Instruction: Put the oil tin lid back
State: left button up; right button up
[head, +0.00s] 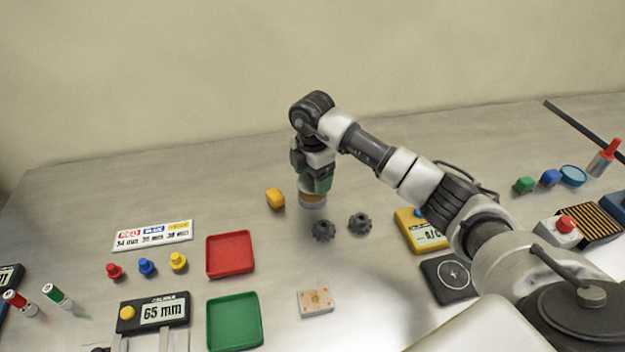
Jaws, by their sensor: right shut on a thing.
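A small pale, metallic tin (313,205) stands on the table near the middle of the head view. An orange-yellow lid (313,196) shows at the top of the tin. My right gripper (316,191) points down over the tin and is shut on the lid. The gripper partly hides the lid, and I cannot tell whether the lid is fully seated or level on the tin. My left gripper is not in view.
A yellow block (275,198) stands just left of the tin. Two dark gears (324,230) (360,223) lie in front of it. A red tray (230,254) and a green tray (234,321) are at front left. The table behind the tin is clear.

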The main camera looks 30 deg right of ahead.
aim_at(313, 178)
notch_tip(313, 178, down, 2)
jog(key=shift+f, duration=0.15)
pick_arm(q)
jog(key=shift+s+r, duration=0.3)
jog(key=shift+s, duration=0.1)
pick_arm(e)
jog(key=shift+f, duration=0.1)
jog(key=shift+f, duration=0.4)
jog(key=o, duration=0.9)
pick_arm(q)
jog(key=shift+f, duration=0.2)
pick_arm(e)
jog(key=shift+r, duration=0.15)
